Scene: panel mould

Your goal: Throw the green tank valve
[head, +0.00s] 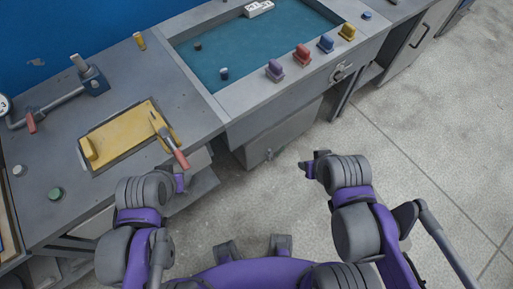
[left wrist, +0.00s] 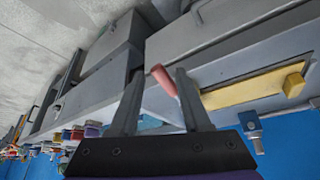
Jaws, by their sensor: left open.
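A teal-filled tank (head: 250,50) is set into the grey bench in the head view. Along its front rim stand a purple valve (head: 274,70), a red valve (head: 302,54), a blue valve (head: 326,43) and a yellow valve (head: 347,31); I make out no green one among them.
A red-handled lever (head: 176,153) rises from a yellow panel (head: 122,133) near my left gripper; its handle also shows between the fingers in the left wrist view (left wrist: 164,80). A pipe with a red handle (head: 31,122) lies farther left. Grey floor (head: 420,130) is clear at right.

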